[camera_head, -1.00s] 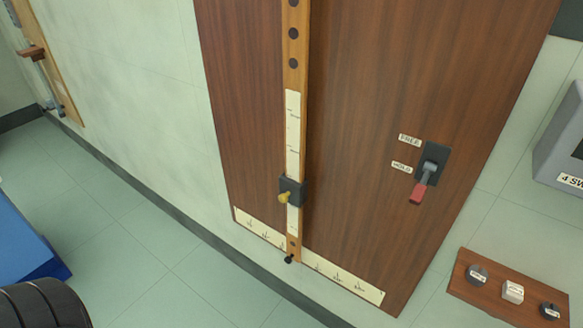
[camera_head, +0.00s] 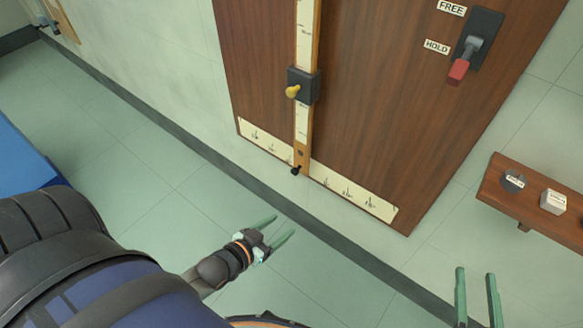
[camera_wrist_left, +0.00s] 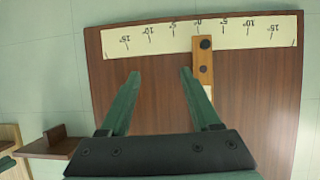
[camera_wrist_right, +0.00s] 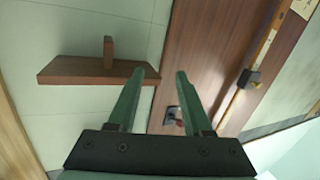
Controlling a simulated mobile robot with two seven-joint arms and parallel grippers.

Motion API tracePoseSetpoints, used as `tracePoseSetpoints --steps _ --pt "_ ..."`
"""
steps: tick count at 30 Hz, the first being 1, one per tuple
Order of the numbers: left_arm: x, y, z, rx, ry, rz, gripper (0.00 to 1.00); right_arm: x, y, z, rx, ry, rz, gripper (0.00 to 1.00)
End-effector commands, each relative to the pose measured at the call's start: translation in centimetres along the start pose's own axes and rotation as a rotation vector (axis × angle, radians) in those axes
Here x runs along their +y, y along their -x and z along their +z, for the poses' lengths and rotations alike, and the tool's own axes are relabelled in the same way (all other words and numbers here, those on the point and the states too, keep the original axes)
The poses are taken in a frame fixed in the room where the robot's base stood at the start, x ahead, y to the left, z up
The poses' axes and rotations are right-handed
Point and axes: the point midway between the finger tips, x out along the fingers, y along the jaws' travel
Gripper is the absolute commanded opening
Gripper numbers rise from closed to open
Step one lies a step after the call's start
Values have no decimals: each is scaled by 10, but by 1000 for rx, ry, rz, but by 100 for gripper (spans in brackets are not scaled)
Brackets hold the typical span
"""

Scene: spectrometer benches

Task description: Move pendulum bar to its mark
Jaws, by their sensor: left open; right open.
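The pendulum bar (camera_head: 307,50) is a light wooden strip hanging on a brown wooden panel, with a black block and yellow knob (camera_head: 293,91) on it. Its dark lower tip (camera_head: 296,170) lies over the white angle scale (camera_head: 350,189). In the left wrist view the bar (camera_wrist_left: 202,62) ends near the scale's 0 mark. A lever with a red handle (camera_head: 459,69) sits by the HOLD label. My left gripper (camera_head: 281,230) is open and empty, below and in front of the panel. My right gripper (camera_head: 478,275) is open and empty, lower right, below the shelf.
A small brown shelf (camera_head: 530,217) with weights (camera_head: 514,181) is right of the panel. A blue object (camera_head: 22,158) stands at the far left. Open floor (camera_head: 130,200) lies left of the panel.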

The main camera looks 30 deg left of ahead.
Motion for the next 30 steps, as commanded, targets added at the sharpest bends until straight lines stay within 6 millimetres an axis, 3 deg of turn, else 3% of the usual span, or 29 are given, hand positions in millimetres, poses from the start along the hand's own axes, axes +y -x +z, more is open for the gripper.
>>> tracePoseSetpoints --steps 1,3,8,15,24,30 --pt "-13 -18 22 37 -3 -10 64 -2 -4 4 86 22 -4 50" --pt "-28 -31 29 94 -1 -19 64 -4 -4 -13 201 53 -10 50" --pt "-62 -57 43 223 0 -36 64 -13 8 -47 465 120 -26 50" --pt "-101 -80 52 385 -4 -43 64 -29 48 -85 789 200 -54 50" --pt "-115 -88 45 448 -4 -41 64 -36 68 -100 909 227 -66 50" --pt "-116 -116 33 449 -5 -41 64 -38 66 -88 904 212 -74 50"
